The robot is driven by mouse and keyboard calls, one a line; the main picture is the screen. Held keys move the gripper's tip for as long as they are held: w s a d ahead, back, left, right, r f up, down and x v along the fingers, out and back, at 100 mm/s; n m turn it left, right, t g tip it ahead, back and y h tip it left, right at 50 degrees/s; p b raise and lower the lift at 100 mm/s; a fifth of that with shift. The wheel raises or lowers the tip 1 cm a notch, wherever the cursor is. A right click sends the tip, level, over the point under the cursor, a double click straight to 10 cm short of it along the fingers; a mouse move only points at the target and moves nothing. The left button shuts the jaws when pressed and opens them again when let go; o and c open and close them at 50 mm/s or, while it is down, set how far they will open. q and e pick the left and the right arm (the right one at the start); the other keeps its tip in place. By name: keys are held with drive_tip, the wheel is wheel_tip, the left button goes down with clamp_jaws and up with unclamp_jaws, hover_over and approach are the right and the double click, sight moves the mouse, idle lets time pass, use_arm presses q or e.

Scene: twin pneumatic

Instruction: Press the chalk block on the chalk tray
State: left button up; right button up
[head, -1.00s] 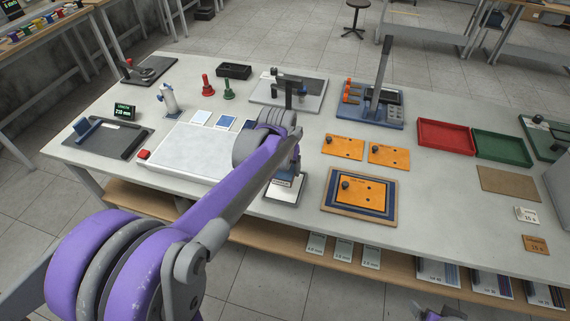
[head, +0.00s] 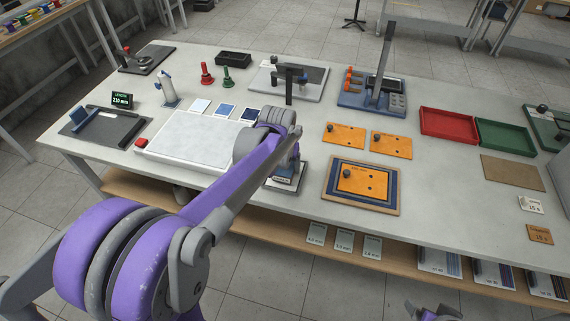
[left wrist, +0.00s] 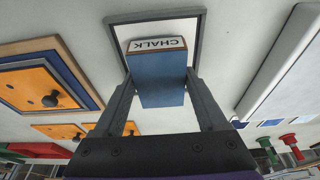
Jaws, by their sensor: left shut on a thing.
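My left gripper (left wrist: 160,108) is shut on a blue block (left wrist: 162,82), with one dark finger at each side. A white CHALK label with a wood-coloured border (left wrist: 155,44) shows at the block's far end; I cannot tell if it belongs to the block or to the tray. The chalk tray (left wrist: 198,32), dark-rimmed and pale inside, lies behind the block in the left wrist view. Whether block and tray touch is unclear. In the head view the tray (head: 286,186) is partly hidden by my left arm, and the block is hidden.
A white slab (head: 190,155) lies left of the tray, and an orange board in a blue frame (head: 362,186) lies to its right. A dark post (head: 289,88) stands behind my arm. Bare table separates the tray from the blue frame.

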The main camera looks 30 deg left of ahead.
use_arm(q)
drive_tip(key=shift+s+f+b, duration=0.1)
drive_tip(key=shift+f+b, duration=0.35)
drive_tip(key=shift+f, duration=0.3)
use_arm(e)
drive_tip(key=shift+s+f, duration=0.25)
drive_tip(key=shift+f, duration=0.35)
idle(0.9)
use_arm(q)
drive_tip(key=shift+r, duration=0.1)
drive_tip(key=shift+r+p, duration=0.7)
drive_tip(key=shift+r, duration=0.55)
use_arm(e)
drive_tip(key=shift+w+r, duration=0.25)
drive_tip(key=shift+r, duration=0.25)
drive_tip(key=shift+w+r, duration=0.2)
drive_tip(key=shift+r, duration=0.25)
